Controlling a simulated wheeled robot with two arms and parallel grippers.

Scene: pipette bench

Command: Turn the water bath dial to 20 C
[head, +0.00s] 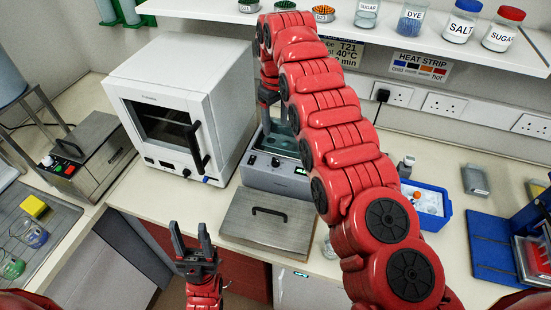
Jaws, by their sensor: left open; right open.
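The water bath (262,181) stands on the counter right of the white oven, open at the top with bluish liquid inside. Its front panel carries a dark dial (275,162), another small dark control to its left and a small green display. The dial's setting is too small to read. My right gripper (266,122) points down over the open bath, behind the front panel and apart from the dial. It is open, with its fingers partly hidden by my arm. My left gripper (192,232) is open and empty in front of the counter edge, left of the steel lid.
The steel lid (245,229) with a dark handle lies in front of the bath. The white oven (150,60) stands close at left. A blue tub (436,216) sits at right. A shelf with jars (410,22) hangs above. My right arm hides part of the bath.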

